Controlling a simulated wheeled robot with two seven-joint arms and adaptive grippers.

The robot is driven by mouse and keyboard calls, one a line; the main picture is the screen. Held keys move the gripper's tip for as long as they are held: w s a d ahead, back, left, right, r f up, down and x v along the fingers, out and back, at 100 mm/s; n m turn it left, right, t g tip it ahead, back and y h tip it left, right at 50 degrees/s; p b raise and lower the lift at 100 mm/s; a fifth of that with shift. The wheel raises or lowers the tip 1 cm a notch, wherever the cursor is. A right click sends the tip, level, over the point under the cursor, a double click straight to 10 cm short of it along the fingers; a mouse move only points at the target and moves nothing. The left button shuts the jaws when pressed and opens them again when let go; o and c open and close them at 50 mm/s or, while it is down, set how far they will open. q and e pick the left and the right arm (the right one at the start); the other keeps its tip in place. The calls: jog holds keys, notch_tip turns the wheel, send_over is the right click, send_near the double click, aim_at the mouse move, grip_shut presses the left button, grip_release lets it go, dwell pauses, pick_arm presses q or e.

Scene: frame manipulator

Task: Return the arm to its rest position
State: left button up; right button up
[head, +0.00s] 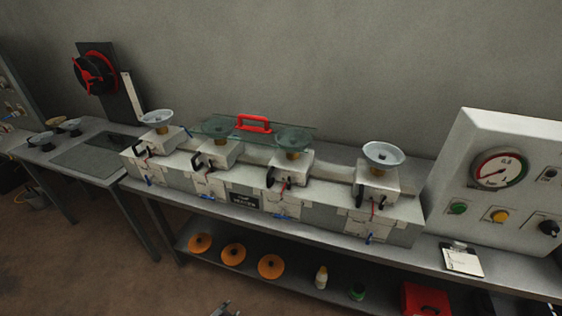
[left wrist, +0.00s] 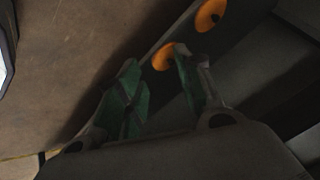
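My left gripper (left wrist: 156,62) shows in the left wrist view with its two green-padded fingers apart and nothing between them. It points down past the bench toward the floor and the lower shelf. In the head view, only a small grey tip of a gripper (head: 225,308) shows at the bottom edge, in front of the lower shelf; most of the arm is out of frame. My right gripper is in neither view.
A steel bench (head: 300,222) carries a row of several scale-like units with pans and a glass plate with a red handle (head: 254,123). A gauge panel (head: 500,180) stands at right. Orange discs (head: 233,253) and a red box (head: 426,299) sit on the lower shelf (head: 300,286). Floor lies open at lower left.

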pick_arm(q)
jog(key=s+a+f+n+g+y, duration=0.1)
jog(key=s+a+f+n+g, duration=0.1)
jog(key=s+a+f, duration=0.5)
jog(key=s+a+f+n+g, duration=0.1)
jog(key=s+f+n+g, duration=0.15)
jog(key=s+f, duration=0.6)
jog(key=s+d+f+n+g, duration=0.1)
jog(key=s+d+n+g, duration=0.1)
jog(key=s, duration=1.9)
jog(key=shift+d+f, duration=0.2)
jog(key=shift+d, duration=0.25)
jog(key=shift+w, duration=0.15)
